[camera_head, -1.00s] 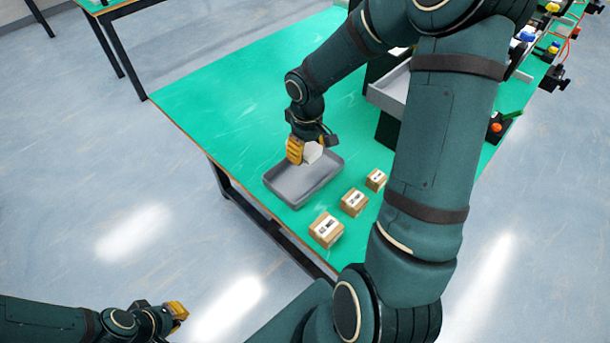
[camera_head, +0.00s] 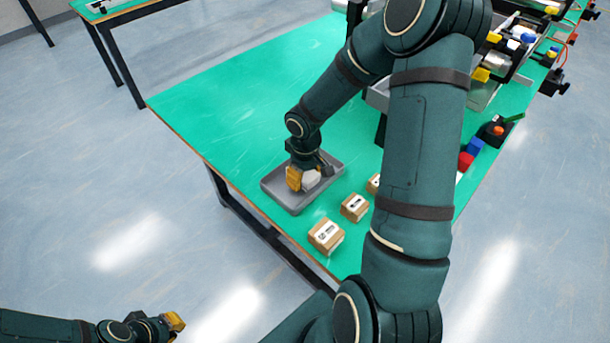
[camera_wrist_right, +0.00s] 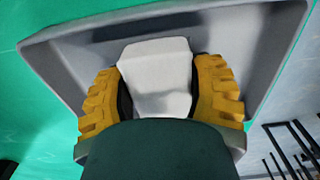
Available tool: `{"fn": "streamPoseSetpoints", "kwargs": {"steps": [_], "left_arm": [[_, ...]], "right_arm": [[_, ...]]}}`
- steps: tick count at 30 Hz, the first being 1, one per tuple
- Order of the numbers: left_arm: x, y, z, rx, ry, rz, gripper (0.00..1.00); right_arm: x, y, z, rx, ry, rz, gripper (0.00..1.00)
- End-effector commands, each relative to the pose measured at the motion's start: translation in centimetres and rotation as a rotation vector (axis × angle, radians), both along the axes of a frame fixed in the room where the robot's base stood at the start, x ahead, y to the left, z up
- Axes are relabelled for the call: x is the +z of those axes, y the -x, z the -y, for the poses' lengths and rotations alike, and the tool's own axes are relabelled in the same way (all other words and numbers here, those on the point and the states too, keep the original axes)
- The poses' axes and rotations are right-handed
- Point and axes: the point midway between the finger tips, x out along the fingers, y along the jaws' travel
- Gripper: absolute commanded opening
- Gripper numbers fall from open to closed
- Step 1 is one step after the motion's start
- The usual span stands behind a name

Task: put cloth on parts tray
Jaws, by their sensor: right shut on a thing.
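The cloth (camera_head: 311,181) is a whitish block-like piece held in my right gripper (camera_head: 303,180), over the parts tray. In the right wrist view the cloth (camera_wrist_right: 158,75) sits between the two yellow fingers of the gripper (camera_wrist_right: 160,95), which are shut on it. The parts tray (camera_head: 290,205) is a grey shallow tray on the green table; its rim (camera_wrist_right: 75,35) surrounds the cloth in the wrist view. I cannot tell whether the cloth touches the tray floor. My left gripper (camera_head: 174,322) is low at the left, away from the table, its fingers too small to judge.
Small cardboard boxes (camera_head: 326,235) with labels stand in a row just right of the tray. The green table (camera_head: 220,110) is clear to the left and behind. Conveyor equipment (camera_head: 500,65) and red and blue blocks (camera_head: 469,153) are at the right.

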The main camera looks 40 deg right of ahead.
Motion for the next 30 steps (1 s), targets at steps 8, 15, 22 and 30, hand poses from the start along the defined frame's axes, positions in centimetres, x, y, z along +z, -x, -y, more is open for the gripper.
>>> {"fn": "streamPoseSetpoints", "kwargs": {"steps": [8,15,22,30], "left_arm": [[-0.3,0.0,0.0,0.000,0.000,0.001,0.00],[-0.2,0.0,0.0,0.000,0.000,0.001,0.00],[0.9,0.1,0.0,0.000,0.000,-0.003,0.00],[2.6,0.5,0.1,-0.002,0.003,-0.011,0.00]], "right_arm": [[-0.3,0.0,0.0,0.000,0.000,0.000,0.90],[-0.2,0.0,0.0,0.000,0.000,0.000,0.90],[2.3,-0.1,0.0,-0.001,0.002,0.002,0.90],[8.0,-0.1,0.0,-0.001,0.002,0.002,0.90]]}}
